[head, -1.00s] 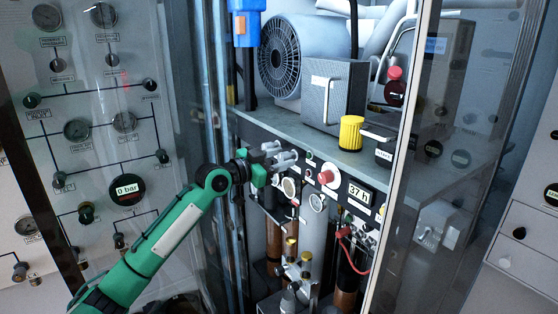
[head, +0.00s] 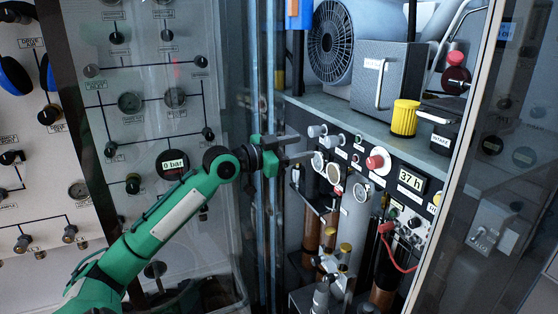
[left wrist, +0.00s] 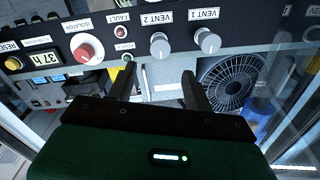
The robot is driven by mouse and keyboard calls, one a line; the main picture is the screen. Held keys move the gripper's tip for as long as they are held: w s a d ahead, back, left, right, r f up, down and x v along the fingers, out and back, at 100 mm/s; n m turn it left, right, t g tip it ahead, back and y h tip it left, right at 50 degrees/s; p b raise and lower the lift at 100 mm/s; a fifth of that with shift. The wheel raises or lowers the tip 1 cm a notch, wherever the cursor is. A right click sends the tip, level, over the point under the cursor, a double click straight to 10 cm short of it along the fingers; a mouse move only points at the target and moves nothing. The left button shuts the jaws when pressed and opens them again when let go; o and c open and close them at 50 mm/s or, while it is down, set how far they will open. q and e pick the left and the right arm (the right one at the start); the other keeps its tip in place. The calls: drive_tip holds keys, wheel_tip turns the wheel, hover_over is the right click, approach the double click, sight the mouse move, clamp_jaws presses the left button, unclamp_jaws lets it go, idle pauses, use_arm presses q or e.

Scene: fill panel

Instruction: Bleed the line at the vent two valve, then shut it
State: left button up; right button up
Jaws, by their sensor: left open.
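The vent two valve is a grey knob (left wrist: 160,45) labelled VENT 2, seen upside down in the left wrist view. The vent one knob (left wrist: 207,41) is beside it. In the head view, the vent two knob (head: 337,141) is the right one of the grey pair, with vent one (head: 315,131) to its left. My left gripper (head: 304,147) is open and empty, apart from the panel. In the wrist view its fingers (left wrist: 158,75) point toward vent two, one on each side of its line. I cannot tell how far the valve is turned.
A red isolator knob (head: 377,162) and a 37 h display (head: 411,181) are farther right. A shelf above holds a yellow cap (head: 405,117) and a handled grey box (head: 388,75). A glass door edge (head: 455,150) stands at right. A gauge reads 0 bar (head: 173,164).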

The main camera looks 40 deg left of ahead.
use_arm(q)
drive_tip(key=shift+b+v, duration=1)
drive_tip(key=shift+v, duration=1.55)
